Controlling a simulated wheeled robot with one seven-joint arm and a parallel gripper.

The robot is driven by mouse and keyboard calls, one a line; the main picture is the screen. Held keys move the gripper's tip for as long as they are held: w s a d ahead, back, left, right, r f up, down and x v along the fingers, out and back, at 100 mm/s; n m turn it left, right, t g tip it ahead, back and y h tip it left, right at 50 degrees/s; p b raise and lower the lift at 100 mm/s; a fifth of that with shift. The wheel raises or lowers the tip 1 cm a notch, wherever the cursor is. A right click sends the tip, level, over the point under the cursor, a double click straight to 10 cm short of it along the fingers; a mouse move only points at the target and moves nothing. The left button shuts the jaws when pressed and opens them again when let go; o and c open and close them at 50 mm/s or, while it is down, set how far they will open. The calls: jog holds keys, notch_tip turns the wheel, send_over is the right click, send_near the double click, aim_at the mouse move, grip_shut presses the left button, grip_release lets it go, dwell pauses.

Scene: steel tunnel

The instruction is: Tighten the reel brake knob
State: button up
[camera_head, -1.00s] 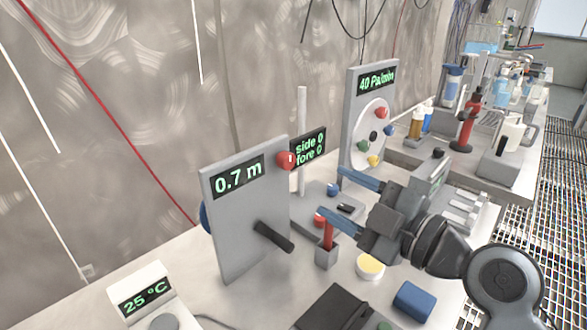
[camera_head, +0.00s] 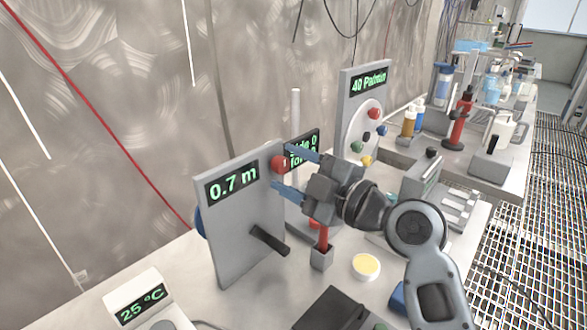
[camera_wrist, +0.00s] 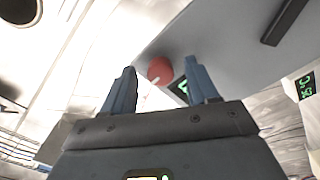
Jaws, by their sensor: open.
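A red round knob (camera_head: 279,164) sits at the upper right corner of the upright grey panel (camera_head: 232,225), whose display reads 0.7 m. I take it for the reel brake knob. My gripper (camera_head: 283,167) is open, with its two blue fingers pointing left at the knob, one tip above it and one below. In the wrist view the knob (camera_wrist: 160,70) shows between the fingertips of my gripper (camera_wrist: 161,67), nearer the left finger. I cannot tell whether either finger touches it. Nothing is held.
A black crank handle (camera_head: 269,240) juts from the panel below my gripper. A second panel (camera_head: 350,110) with coloured knobs stands behind. A 25 °C box (camera_head: 140,300) is at the front left.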

jog(key=shift+c, duration=0.4)
jog(key=c, duration=1)
jog(key=shift+o, duration=0.2)
